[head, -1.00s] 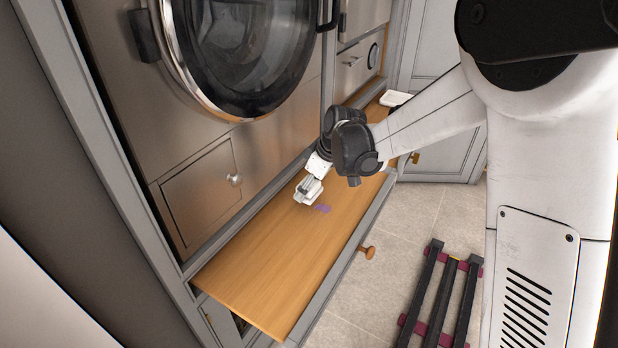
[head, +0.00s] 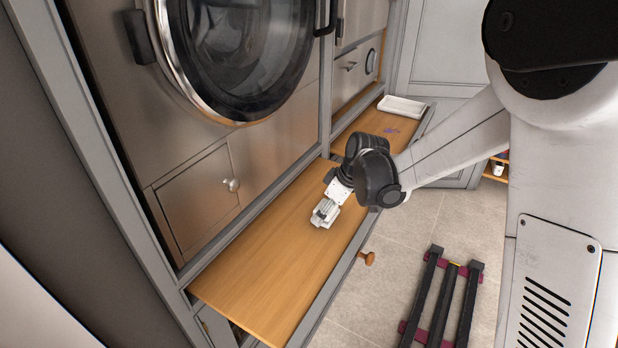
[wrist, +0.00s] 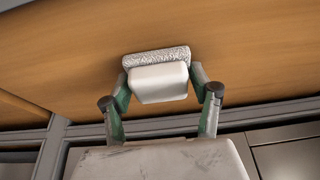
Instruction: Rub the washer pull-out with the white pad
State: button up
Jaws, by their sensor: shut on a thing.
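The washer pull-out (head: 265,262) is a wooden board drawn out below the round-doored washer (head: 240,60). My gripper (head: 327,212) is over its far part, near the front edge. It is shut on the white pad (wrist: 158,82), a white block with a grey textured face (wrist: 155,57). In the wrist view the textured face is against or just above the wood; I cannot tell which. No purple mark shows on the bare part of this board; the patch under the pad and gripper is hidden.
A second wooden pull-out (head: 352,124) beyond holds a white tray (head: 402,107) and a purple mark (head: 390,130). A wooden knob (head: 367,258) sticks out from the near pull-out's front. A dark rack (head: 440,300) stands on the tiled floor.

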aim_at(303, 208)
jog(key=shift+s+d, duration=0.25)
jog(key=shift+d, duration=0.2)
jog(key=shift+r, duration=0.1)
jog(key=shift+w+a+f, duration=0.1)
jog(key=shift+w+a, duration=0.45)
jog(key=shift+a, duration=0.5)
jog(key=shift+w+a+f, duration=0.1)
jog(key=shift+w+a, duration=0.45)
jog(key=shift+a, duration=0.5)
jog(key=shift+w+a, duration=0.55)
jog(key=shift+a, duration=0.5)
notch_tip(303, 208, up, 4)
jog(key=shift+s+d+f+p, duration=0.1)
jog(key=shift+p, duration=0.5)
notch_tip(303, 208, up, 5)
jog(key=p, duration=0.2)
jog(key=shift+f+p, duration=0.15)
jog(key=shift+p, duration=0.15)
